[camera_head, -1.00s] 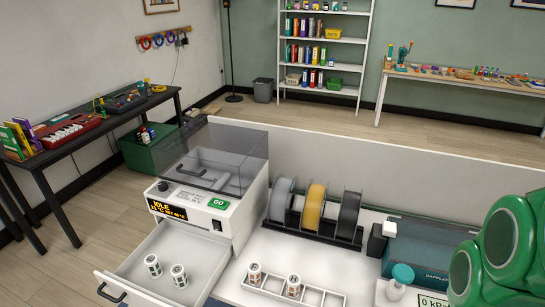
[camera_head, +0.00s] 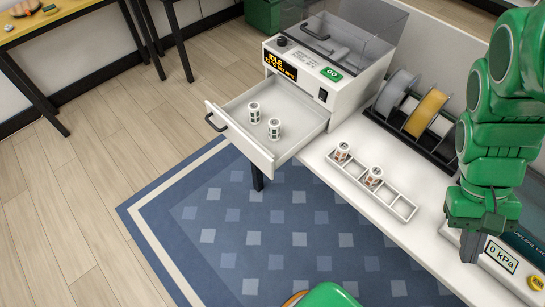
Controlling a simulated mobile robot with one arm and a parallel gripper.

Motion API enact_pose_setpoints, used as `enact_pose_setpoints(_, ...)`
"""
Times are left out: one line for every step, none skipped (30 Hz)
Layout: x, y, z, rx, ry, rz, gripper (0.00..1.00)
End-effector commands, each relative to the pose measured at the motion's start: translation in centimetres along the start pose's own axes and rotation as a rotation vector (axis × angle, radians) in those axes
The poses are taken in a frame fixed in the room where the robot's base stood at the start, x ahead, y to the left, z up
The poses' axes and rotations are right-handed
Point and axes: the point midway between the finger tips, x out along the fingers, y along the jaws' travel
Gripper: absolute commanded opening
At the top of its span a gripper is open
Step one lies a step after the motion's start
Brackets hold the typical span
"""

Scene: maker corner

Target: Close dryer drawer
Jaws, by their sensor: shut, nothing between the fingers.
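The dryer (camera_head: 345,85) is a white box with a clear lid, an orange "IDLE" display and a green GO button, at the top middle. Its drawer (camera_head: 236,137) is pulled out towards the lower left, with a dark handle (camera_head: 215,119) on its front. Two small white canisters with dark markings (camera_head: 274,129) stand upright inside the drawer. My gripper (camera_head: 471,258) hangs at the right, pointing down, shut and empty. It is well to the right of the drawer and touches neither the drawer nor its handle.
A white rack (camera_head: 400,206) on the bench holds two canisters, right of the drawer. Filament spools (camera_head: 425,110) stand behind it. A gauge (camera_head: 502,257) reading 0 kPa is close to my gripper. Open floor and a blue rug (camera_head: 230,235) lie before the drawer.

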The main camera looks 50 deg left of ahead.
Motion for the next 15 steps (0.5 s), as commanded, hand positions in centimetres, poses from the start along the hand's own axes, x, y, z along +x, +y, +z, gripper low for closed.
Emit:
enact_pose_setpoints(-0.2, -0.2, -0.9, -0.03, -0.013, 0.041, 0.0)
enact_pose_setpoints(-0.4, -0.3, -1.3, -0.047, -0.018, 0.066, 0.0)
enact_pose_setpoints(-0.6, -0.4, -1.9, -0.069, -0.023, 0.099, 0.0)
enact_pose_setpoints(-0.8, -0.5, -2.4, -0.086, -0.027, 0.123, 0.0)
enact_pose_setpoints(-1.0, -0.7, -2.9, -0.103, -0.032, 0.147, 0.0)
enact_pose_setpoints(-1.3, -0.9, -3.6, -0.125, -0.039, 0.18, 0.0)
enact_pose_setpoints(-1.5, -1.1, -4.1, -0.142, -0.042, 0.206, 0.0)
enact_pose_setpoints(-1.7, -1.3, -4.6, -0.159, -0.046, 0.232, 0.0)
enact_pose_setpoints(-2.0, -1.6, -5.2, -0.183, -0.051, 0.265, 0.0)
enact_pose_setpoints(-2.2, -1.9, -5.7, -0.201, -0.056, 0.29, 0.0)
enact_pose_setpoints(-2.4, -2.2, -6.2, -0.219, -0.061, 0.316, 0.0)
enact_pose_setpoints(-2.7, -2.6, -6.8, -0.241, -0.066, 0.351, 0.0)
enact_pose_setpoints(-2.9, -2.9, -7.3, -0.259, -0.069, 0.378, 0.0)
enact_pose_setpoints(-3.1, -3.2, -7.8, -0.277, -0.072, 0.404, 0.0)
enact_pose_setpoints(-3.4, -3.8, -8.4, -0.302, -0.076, 0.439, 0.0)
